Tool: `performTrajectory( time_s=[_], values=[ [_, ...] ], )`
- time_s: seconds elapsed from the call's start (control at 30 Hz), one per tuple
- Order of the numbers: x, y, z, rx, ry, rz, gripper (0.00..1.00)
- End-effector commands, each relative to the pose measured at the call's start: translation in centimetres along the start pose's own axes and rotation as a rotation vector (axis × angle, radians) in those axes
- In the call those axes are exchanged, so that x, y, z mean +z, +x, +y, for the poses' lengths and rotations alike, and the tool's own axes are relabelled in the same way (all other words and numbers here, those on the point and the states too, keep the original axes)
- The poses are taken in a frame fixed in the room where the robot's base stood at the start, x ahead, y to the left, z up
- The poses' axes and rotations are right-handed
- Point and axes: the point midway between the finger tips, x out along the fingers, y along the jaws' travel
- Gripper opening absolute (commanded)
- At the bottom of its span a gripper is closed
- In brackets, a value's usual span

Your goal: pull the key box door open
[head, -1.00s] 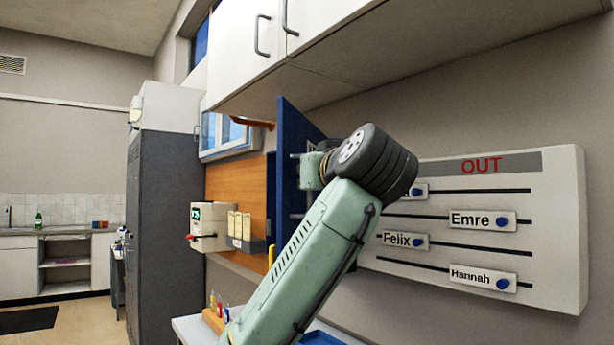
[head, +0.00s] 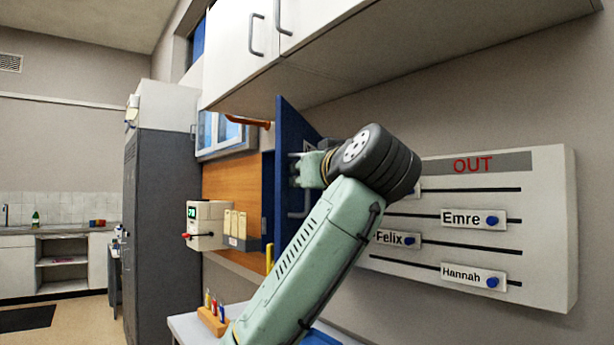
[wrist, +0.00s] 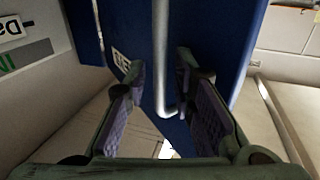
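The blue key box door (head: 284,130) stands out from the wall under the white cupboards in the head view, seen at a steep angle. It fills the upper middle of the wrist view (wrist: 215,35). Its grey bar handle (wrist: 161,60) runs down between my two fingers and bends at its lower end. My gripper (wrist: 160,72) is open around the handle, with a visible gap on both sides. In the head view my gripper (head: 306,168) is at the door's face, partly hidden by my wrist. The inside of the key box is mostly hidden.
A white OUT board (head: 545,220) with name tags hangs right of the door. White cupboards (head: 330,40) overhang it. A cork board (head: 230,190), a small white device (head: 206,225) and a dark locker (head: 158,220) are on the left. A desk (head: 190,325) stands below.

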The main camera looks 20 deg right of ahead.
Motion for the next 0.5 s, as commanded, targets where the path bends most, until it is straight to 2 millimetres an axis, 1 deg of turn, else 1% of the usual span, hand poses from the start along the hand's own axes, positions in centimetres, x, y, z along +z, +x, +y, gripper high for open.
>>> performTrajectory(
  time_s=[0.33,0.43,0.5],
  values=[
    [0.0,-0.1,0.0,0.000,-0.001,-0.001,0.29],
    [0.0,-0.6,0.0,0.001,-0.001,0.000,0.29],
    [-0.1,-1.5,0.1,0.002,-0.001,0.001,0.29]
  ],
)
